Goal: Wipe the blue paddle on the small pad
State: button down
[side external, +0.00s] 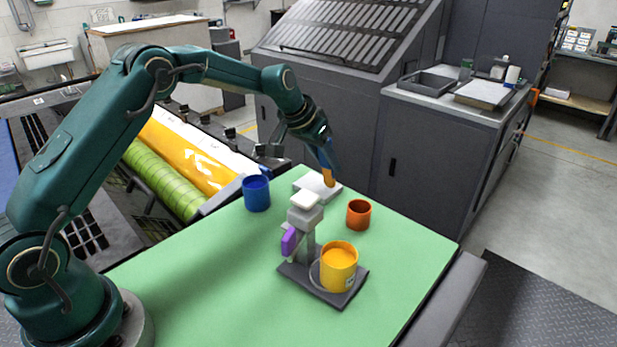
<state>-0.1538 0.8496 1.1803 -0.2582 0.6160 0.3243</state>
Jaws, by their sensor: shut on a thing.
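My gripper (324,146) points down over the far end of the green table and is shut on a paddle. The paddle's orange-yellow lower part (328,177) shows below the fingers, and some blue shows around the fingers. The rest of the paddle is hidden by my gripper. A small pale grey pad (308,184) lies just under the paddle's lower end. I cannot tell whether the paddle touches the pad.
A blue cup (257,195) stands left of the pad, a small orange-brown cup (358,215) to the right. Nearer stands a grey stand (305,222) with a purple piece (290,242), beside a yellow cup (339,268) on a dark plate (300,274). The table's (215,290) near left is clear.

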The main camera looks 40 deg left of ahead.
jog(key=shift+f, duration=0.35)
dwell(0.4)
